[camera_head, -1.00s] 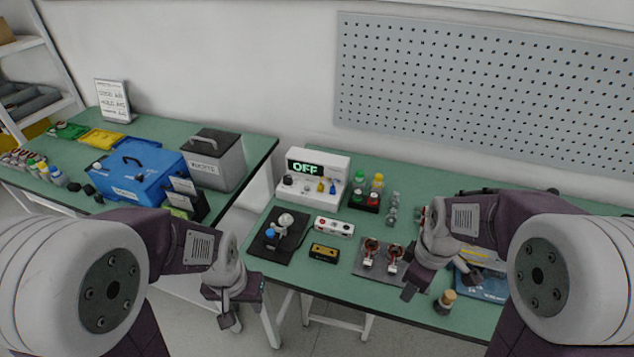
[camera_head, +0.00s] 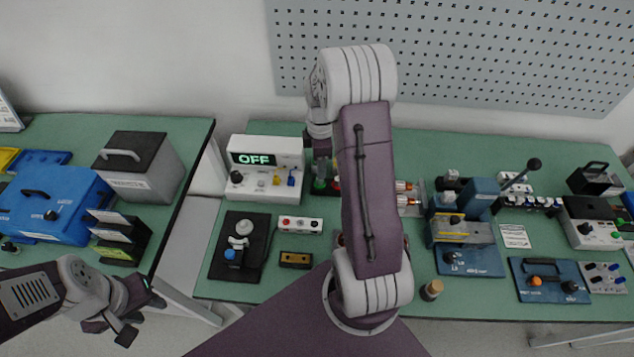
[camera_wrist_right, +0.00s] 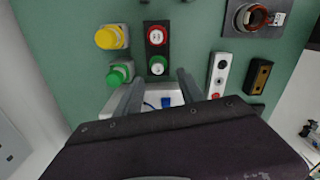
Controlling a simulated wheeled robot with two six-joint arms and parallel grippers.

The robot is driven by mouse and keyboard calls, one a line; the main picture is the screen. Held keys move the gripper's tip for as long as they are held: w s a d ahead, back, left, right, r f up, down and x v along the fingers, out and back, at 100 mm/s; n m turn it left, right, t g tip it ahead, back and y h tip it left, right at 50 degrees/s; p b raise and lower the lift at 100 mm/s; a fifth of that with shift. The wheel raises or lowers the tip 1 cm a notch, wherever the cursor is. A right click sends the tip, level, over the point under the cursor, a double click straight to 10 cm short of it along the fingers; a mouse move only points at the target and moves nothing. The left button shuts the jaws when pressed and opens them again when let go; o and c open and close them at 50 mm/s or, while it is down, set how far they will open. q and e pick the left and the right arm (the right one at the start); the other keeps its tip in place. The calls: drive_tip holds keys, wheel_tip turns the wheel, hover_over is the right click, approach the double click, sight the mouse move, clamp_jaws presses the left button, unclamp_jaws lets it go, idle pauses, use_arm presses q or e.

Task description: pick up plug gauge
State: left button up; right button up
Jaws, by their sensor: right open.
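I cannot tell for sure which piece is the plug gauge. In the right wrist view a dark block (camera_wrist_right: 157,50) carries a red round cap (camera_wrist_right: 157,35) and a green round cap (camera_wrist_right: 158,66), both with pale labelled tops. A yellow-topped piece (camera_wrist_right: 110,37) and a green-topped piece (camera_wrist_right: 119,75) stand beside it. My right gripper (camera_wrist_right: 160,79) is open and empty, its fingers pointing at the green-capped end of the block. In the head view the right gripper (camera_head: 320,178) is beside the tester, and my arm hides much there. My left gripper (camera_head: 137,318) hangs open and empty at lower left.
A white tester reading OFF (camera_head: 265,165) stands close to the right gripper. A white button box (camera_head: 300,224), a yellow-and-black block (camera_head: 296,260) and a dark fixture plate (camera_head: 215,262) lie nearer the front. A blue press (camera_head: 470,258) is to the right; a pegboard (camera_head: 450,50) is behind.

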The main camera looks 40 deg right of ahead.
sight(320, 183)
drive_tip(key=shift+w+f, duration=0.2)
drive_tip(key=shift+f, duration=0.3)
drive_tip(key=shift+w+f, duration=0.15)
drive_tip(key=shift+f, duration=0.3)
drive_tip(key=f, duration=0.4)
drive_tip(key=shift+s+d+f, duration=0.1)
drive_tip(key=shift+s, duration=0.2)
drive_tip(key=shift+w+f, duration=0.2)
drive_tip(key=shift+f, duration=0.25)
drive_tip(key=shift+s+r, duration=0.1)
clamp_jaws()
